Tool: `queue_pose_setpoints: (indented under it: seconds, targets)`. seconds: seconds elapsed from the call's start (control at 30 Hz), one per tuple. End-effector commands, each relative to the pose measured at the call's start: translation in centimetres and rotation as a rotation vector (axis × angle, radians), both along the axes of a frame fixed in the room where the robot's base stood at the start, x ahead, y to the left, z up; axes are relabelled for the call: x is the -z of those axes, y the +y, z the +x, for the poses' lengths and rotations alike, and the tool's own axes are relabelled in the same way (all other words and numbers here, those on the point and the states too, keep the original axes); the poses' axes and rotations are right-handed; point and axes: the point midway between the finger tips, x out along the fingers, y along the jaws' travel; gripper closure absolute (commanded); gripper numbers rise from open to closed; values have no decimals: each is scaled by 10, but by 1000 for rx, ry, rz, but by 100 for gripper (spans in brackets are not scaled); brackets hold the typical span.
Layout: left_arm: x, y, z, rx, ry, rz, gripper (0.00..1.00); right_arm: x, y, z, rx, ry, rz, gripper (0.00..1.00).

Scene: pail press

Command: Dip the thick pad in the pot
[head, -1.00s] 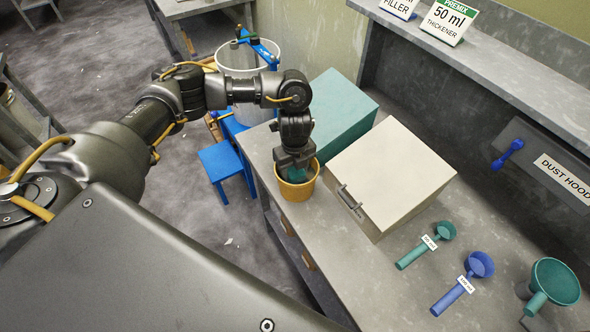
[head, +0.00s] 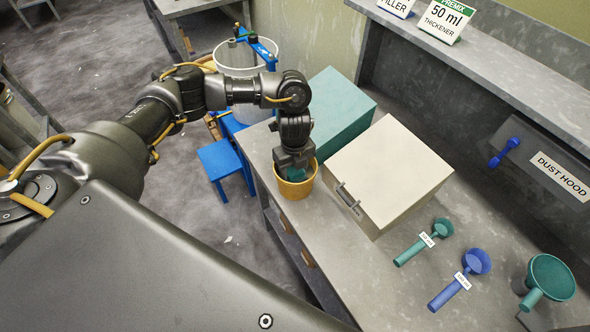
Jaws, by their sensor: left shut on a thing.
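The pot (head: 295,188) is a small yellow-orange tub standing on the grey bench near its left edge. My left gripper (head: 295,166) points down into its mouth and is shut on a teal piece, which looks like the thick pad (head: 297,175). Only a little of the pad shows, between the fingers and inside the rim. The pot's wall hides its lower part, so I cannot tell whether it touches the contents. My right gripper is not in view.
A cream box with a handle (head: 388,172) stands right of the pot, with a teal box (head: 338,112) behind. Teal (head: 441,229) and blue (head: 475,262) scoops and a large teal funnel-like cup (head: 552,276) lie to the right. A white drum (head: 240,58) stands beyond the bench.

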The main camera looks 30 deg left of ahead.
Motion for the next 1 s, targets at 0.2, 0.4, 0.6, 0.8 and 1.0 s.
queue_pose_setpoints:
  seconds: [0.2, 0.4, 0.6, 0.8, 1.0]
  targets:
    - [0, 4, 3, 0, 0, 0, 69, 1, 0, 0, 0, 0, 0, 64]
    - [-1, 4, 3, 0, 0, 0, 69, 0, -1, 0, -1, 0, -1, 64]
    - [-21, 4, 3, 0, -1, -1, 69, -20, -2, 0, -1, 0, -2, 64]
    - [-42, 4, 3, 0, 0, 0, 69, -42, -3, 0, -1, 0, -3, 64]
    - [-59, 4, 3, 2, -2, 0, 69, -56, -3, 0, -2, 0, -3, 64]
